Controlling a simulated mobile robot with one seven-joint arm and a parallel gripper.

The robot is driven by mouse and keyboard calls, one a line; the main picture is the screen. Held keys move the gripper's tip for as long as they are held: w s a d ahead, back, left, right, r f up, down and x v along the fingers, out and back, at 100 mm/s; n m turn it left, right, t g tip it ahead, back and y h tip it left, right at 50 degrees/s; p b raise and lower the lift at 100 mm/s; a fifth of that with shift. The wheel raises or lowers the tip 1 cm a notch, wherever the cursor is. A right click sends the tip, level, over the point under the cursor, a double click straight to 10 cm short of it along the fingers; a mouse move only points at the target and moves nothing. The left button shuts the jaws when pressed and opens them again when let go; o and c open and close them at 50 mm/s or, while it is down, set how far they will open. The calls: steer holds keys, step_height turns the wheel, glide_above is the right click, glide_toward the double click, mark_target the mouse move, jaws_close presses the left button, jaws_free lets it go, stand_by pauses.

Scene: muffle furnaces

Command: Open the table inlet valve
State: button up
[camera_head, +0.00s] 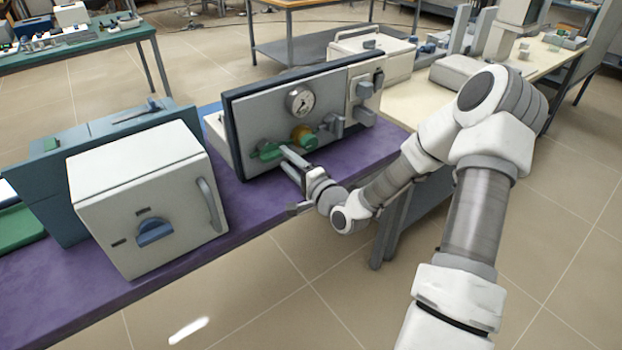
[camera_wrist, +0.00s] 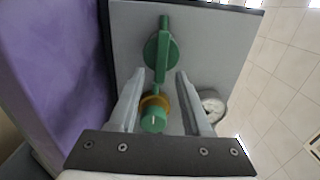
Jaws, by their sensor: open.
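A grey upright panel (camera_head: 262,113) on the purple bench carries a green lever valve (camera_head: 265,152) at its left and a green knob with a yellow collar (camera_head: 303,136) beside it. No label shows which is the table inlet valve. In the wrist view the green lever (camera_wrist: 163,50) has a long bar over a round base, and the knob (camera_wrist: 153,118) is nearer the gripper base. My gripper (camera_wrist: 160,72) is open, with one finger on each side of the lever's near end. Contact cannot be told. In the head view my gripper (camera_head: 284,155) reaches to the panel's front at the lever.
A round gauge (camera_head: 299,100) sits above the knob. Grey fittings (camera_head: 361,92) are at the panel's right. A white furnace box (camera_head: 140,195) with a blue knob and grey handle stands left on the purple bench (camera_head: 245,205). Open floor lies in front.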

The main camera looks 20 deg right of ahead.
steer(key=p+v, duration=0.1)
steer(key=v, duration=1.4)
steer(key=shift+s+p, duration=0.3)
steer(key=shift+s, duration=0.05)
steer(key=shift+d+r, duration=0.1)
